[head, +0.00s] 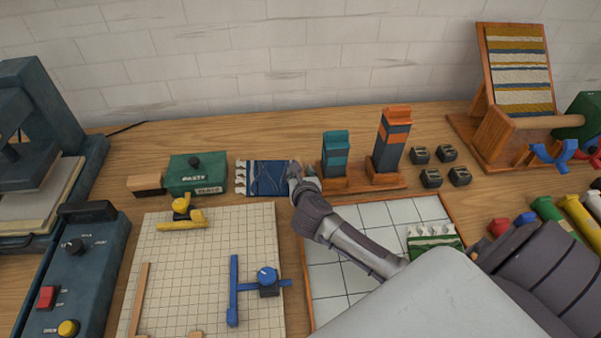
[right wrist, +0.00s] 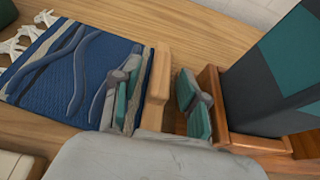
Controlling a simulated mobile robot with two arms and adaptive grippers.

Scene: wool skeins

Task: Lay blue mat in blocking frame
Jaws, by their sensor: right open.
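The blue mat (head: 266,177) lies flat on the wooden table at the back, its white fringe to the left. It also shows in the right wrist view (right wrist: 78,68), with wavy lighter bands and a wooden bar (right wrist: 159,72) at its right edge. My right gripper (head: 301,176) is open at that edge; in the right wrist view its fingers (right wrist: 157,92) stand on either side of the bar. A wood-edged board with large pale squares (head: 376,215), seemingly the blocking frame, lies partly hidden under my right arm. My left gripper is out of view.
A green fringed mat (head: 421,243) lies on the pale-squared board. A teal block tower (head: 336,156) and an orange-topped one (head: 391,140) stand close right of my gripper. A green box (head: 197,175) stands left of the blue mat. A gridded board (head: 215,250) carries yellow and blue pieces.

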